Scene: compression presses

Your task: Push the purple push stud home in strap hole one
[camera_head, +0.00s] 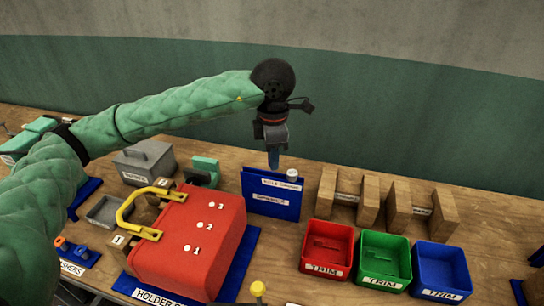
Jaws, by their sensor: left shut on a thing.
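My left gripper (273,148) is raised above the back of the bench and points down, over the blue labelled stand. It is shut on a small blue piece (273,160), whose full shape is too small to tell. A red block (188,268) with a yellow handle (133,211) sits at the left front, apart from the gripper. Its top bears white spots numbered 1, 2 and 3; spot one (187,248) is nearest the front. I cannot make out a purple push stud.
The blue labelled stand (270,207) has a white round piece (292,175) at its top right. Red (314,234), green (372,245) and blue (431,254) TRIM bins line the right front. Wooden blocks (327,193) stand behind them. A grey box (145,158) is back left.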

